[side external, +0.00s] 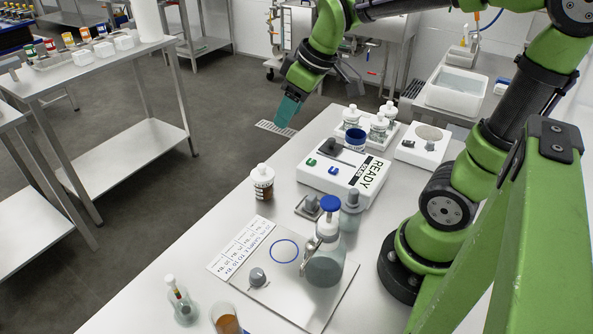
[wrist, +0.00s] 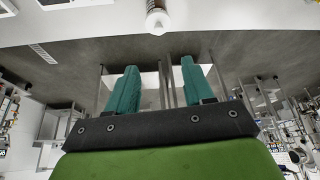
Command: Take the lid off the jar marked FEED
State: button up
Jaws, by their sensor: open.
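A jar (side external: 262,183) with a white lid (side external: 262,170), brown contents and a label too small to read stands upright near the table's left edge in the side view. I cannot tell if it is the one marked FEED. A white-lidded jar also shows at the top of the wrist view (wrist: 157,19), ahead of my fingertips. Several smaller white-lidded jars (side external: 378,126) stand on a tray at the back. My gripper (side external: 288,110) is raised beyond the table's left edge, apart from the jars. Its teal fingers (wrist: 158,64) are open and empty.
A white box reading READY (side external: 318,173) stands mid-table. A blue-capped glass vessel (side external: 325,266) stands on a plate in front. A small flask (side external: 183,308) and a beaker of amber liquid (side external: 227,322) are near the front. The table around the brown jar is fairly clear.

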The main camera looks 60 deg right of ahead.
send_near(262, 165)
notch_tip(262, 165, down, 2)
jog(key=shift+w+x, duration=0.2)
jog(key=shift+x, duration=1.5)
jog(key=shift+w+x, duration=0.15)
jog(key=shift+x, duration=1.55)
jog(key=shift+a+r, duration=0.15)
jog(key=shift+r, duration=0.05)
grip_shut()
